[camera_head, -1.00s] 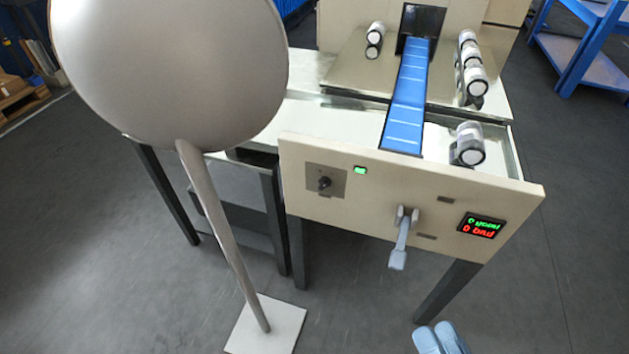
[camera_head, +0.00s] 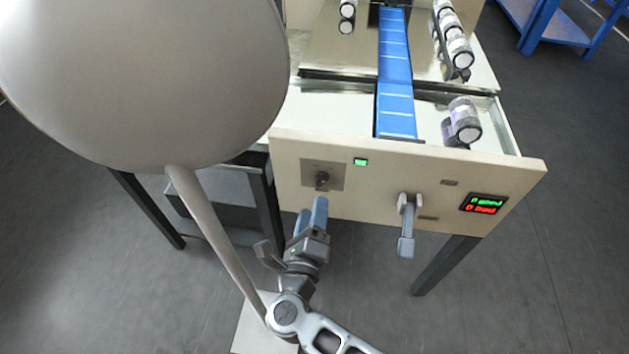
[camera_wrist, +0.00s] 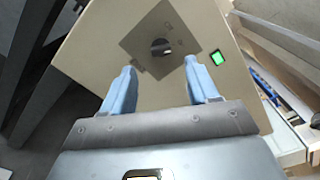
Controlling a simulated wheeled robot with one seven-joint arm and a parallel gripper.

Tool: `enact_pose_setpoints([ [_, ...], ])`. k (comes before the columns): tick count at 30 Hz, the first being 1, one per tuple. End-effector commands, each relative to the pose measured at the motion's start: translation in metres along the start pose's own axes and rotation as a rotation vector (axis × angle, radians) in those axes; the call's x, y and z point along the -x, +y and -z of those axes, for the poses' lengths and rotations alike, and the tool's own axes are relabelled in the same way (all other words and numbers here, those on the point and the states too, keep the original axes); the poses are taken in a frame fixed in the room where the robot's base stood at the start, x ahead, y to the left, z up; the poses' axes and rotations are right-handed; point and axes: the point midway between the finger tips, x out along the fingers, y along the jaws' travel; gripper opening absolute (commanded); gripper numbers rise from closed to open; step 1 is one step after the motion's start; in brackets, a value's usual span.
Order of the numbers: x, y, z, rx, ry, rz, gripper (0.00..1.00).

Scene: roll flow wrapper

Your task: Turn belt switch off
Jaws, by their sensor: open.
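The belt switch (camera_head: 322,179) is a dark rotary knob on a grey square plate on the machine's beige front panel (camera_head: 440,180). A lit green light (camera_head: 360,161) sits to its upper right. In the wrist view the knob (camera_wrist: 161,46) appears beyond and between the fingertips, with the green light (camera_wrist: 217,58) at the right. My gripper (camera_head: 311,210) is open and empty, just below the switch plate in the head view. Its blue fingers (camera_wrist: 160,75) point toward the panel and appear apart from the knob.
A grey lever handle (camera_head: 406,230) sticks out of the panel to the right. A counter display (camera_head: 483,204) is farther right. A blue belt (camera_head: 396,80) runs behind the panel, with rolls (camera_head: 463,120) beside it. A large pale round-topped stand (camera_head: 140,80) blocks the left.

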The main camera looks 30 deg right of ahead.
Motion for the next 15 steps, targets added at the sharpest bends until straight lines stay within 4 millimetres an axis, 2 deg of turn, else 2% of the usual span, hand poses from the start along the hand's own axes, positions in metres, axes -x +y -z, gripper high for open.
enact_pose_setpoints([
  [15, -0.068, -0.001, 0.0, 0.0, 0.002, 0.002, 0.6],
])
